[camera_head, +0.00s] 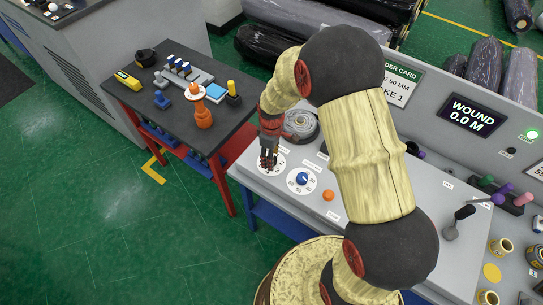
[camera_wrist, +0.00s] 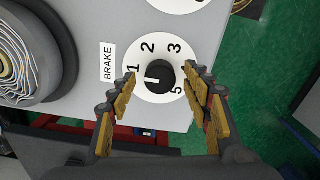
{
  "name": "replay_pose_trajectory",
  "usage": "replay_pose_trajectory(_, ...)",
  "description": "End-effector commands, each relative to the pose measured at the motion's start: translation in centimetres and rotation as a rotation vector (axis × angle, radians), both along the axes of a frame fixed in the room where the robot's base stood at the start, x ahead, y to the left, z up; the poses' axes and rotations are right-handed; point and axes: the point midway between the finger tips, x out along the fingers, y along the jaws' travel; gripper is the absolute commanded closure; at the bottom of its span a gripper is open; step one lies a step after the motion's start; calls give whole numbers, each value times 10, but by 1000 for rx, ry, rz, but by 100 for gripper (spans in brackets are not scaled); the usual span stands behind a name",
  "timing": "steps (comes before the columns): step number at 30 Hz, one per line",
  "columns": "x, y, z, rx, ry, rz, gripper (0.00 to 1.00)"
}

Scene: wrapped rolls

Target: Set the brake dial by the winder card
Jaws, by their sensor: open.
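The brake dial is a black knob (camera_wrist: 160,76) on a white numbered disc (camera_wrist: 150,93), beside a BRAKE label (camera_wrist: 107,62). A white mark shows on the knob's left side, toward the 1; its exact setting is hard to tell. My gripper (camera_wrist: 160,78) is open, with one finger on each side of the knob; I cannot tell whether they touch it. The right finger covers part of the numbers. In the head view, my gripper (camera_head: 268,160) is down over the disc and hides the knob. The winder card (camera_head: 402,88) is partly behind my arm; "50 MM" and "KE 1" are readable.
A second dial with a blue knob (camera_head: 302,179) and an orange button (camera_head: 328,196) are close right of my gripper. A dark roll (camera_head: 300,124) lies behind. A display (camera_head: 470,115) reads WOUND 0.0 M. A dark side table (camera_head: 150,118) with tools stands left.

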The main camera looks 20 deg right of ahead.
Motion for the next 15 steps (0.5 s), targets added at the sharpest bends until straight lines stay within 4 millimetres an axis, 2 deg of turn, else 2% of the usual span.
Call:
replay_pose_trajectory(5, 1, 0, 17, 0, -4, 0, 51)
replay_pose_trajectory(15, 2, 0, 85, 0, -4, 0, 51)
